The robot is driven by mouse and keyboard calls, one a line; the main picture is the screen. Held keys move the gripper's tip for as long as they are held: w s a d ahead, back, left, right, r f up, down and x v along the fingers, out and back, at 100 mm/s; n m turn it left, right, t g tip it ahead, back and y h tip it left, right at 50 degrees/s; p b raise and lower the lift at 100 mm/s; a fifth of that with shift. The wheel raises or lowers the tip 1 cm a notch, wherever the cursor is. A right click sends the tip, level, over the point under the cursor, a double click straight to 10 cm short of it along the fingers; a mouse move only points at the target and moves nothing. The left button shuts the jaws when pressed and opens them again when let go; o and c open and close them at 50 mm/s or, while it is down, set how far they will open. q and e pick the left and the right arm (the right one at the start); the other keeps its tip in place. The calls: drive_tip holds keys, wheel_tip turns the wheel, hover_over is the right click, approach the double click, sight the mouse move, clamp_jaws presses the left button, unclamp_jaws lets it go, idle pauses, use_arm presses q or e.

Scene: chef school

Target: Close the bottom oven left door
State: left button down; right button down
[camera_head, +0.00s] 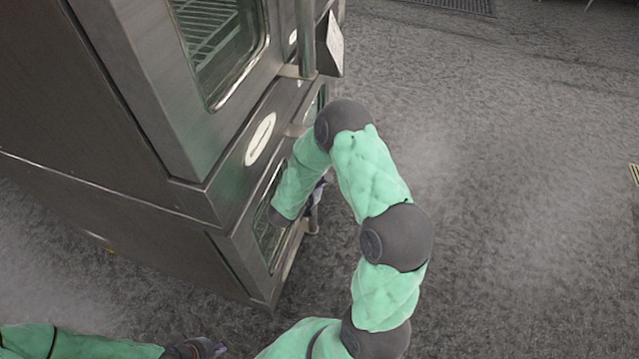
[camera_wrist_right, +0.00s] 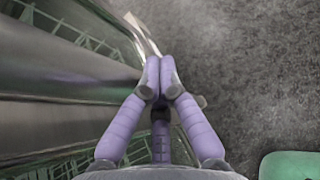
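The bottom oven left door (camera_head: 282,262) is the lower metal door with a glass pane, under the upper oven at the left of the head view. My right arm covers part of it, and I cannot tell how far it stands open. My right gripper (camera_head: 320,188) is at the door's outer side, mostly hidden by its own arm. In the right wrist view its purple fingers (camera_wrist_right: 159,68) are together at the tips beside a bright metal edge, with nothing seen between them. My left gripper (camera_head: 207,349) is low at the bottom edge, away from the oven, its fingers too small to read.
The upper oven (camera_head: 130,60) has a glass door with racks behind it and a vertical handle (camera_head: 306,35). Wire racks (camera_wrist_right: 62,35) show at the left of the right wrist view. The grey floor (camera_head: 520,200) to the right is clear.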

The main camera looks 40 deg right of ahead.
drive_tip(key=v, duration=1.2)
drive_tip(key=s+a+f+m+g+y+p, duration=0.1)
drive_tip(key=s+a+f+m+g+y, duration=0.35)
drive_tip(key=s+a+f, duration=0.35)
drive_tip(key=s+a+f+m+g+y+p, duration=0.2)
drive_tip(key=s+a+f+m+g+y, duration=0.3)
drive_tip(key=s, duration=0.4)
drive_tip(key=a+m+t+y, duration=0.2)
drive_tip(key=a+m+y, duration=0.35)
drive_tip(key=a, duration=0.45)
drive_tip(key=shift+w+d+f+m+t+p, duration=0.1)
drive_tip(key=shift+w+f+m+t+p, duration=0.5)
drive_tip(key=shift+m, duration=0.95)
drive_tip(key=shift+w+f+m+t+p, duration=0.1)
drive_tip(key=shift+w+f+m+t, duration=0.15)
drive_tip(key=shift+w+m+t, duration=0.95)
drive_tip(key=shift+w+f+m+t+p, duration=0.15)
drive_tip(key=shift+w+f+m+p, duration=0.35)
drive_tip(key=shift+m, duration=1.35)
